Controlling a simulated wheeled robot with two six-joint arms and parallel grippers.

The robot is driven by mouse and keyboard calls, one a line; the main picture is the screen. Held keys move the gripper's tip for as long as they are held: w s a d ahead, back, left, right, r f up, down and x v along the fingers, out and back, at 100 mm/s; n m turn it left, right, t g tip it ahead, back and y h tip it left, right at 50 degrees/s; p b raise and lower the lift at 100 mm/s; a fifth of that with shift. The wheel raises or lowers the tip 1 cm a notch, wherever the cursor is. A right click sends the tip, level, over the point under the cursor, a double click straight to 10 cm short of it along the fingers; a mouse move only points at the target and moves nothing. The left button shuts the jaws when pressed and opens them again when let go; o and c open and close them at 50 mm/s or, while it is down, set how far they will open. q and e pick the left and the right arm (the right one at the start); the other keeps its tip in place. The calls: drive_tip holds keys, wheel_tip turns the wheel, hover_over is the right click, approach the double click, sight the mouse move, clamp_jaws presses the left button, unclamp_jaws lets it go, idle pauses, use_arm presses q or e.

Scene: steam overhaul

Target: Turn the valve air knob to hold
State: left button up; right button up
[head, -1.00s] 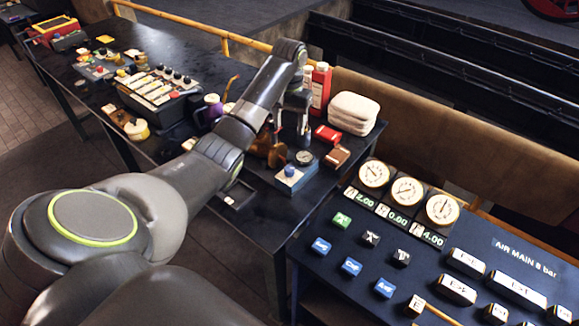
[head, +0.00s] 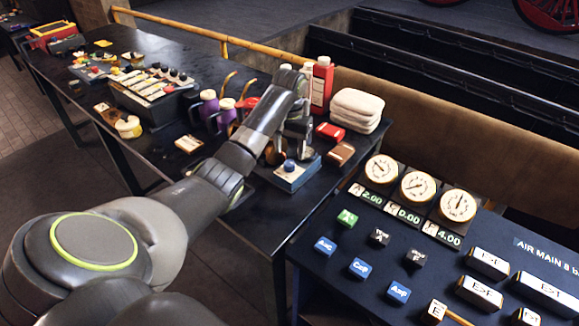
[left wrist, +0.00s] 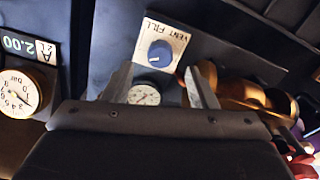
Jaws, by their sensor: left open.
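The air knob (head: 289,165) is a small blue knob on a blue box (head: 294,180) with a pale top, on the dark bench. The left wrist view shows the round blue knob (left wrist: 160,53) on a white plate marked VENT and FILL. A small dial gauge (left wrist: 143,95) shows beyond the fingers' gap. My left gripper (head: 290,140) is open and empty, above and behind the box in the head view. Its two fingers (left wrist: 160,85) show in the left wrist view, apart from the knob. No HOLD mark is readable. My right gripper is not in view.
Red and brown blocks (head: 341,153), a folded cloth (head: 357,108) and a red bottle (head: 321,85) stand right of my gripper. Purple jugs (head: 209,108) stand to its left. A panel with gauges (head: 417,187) and labelled blocks lies at front right.

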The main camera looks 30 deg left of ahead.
sight(289, 163)
use_arm(q)
drive_tip(key=shift+f, duration=2.3)
drive_tip(key=shift+r+p, duration=0.1)
drive_tip(key=shift+p, duration=0.2)
drive_tip(key=c, duration=1)
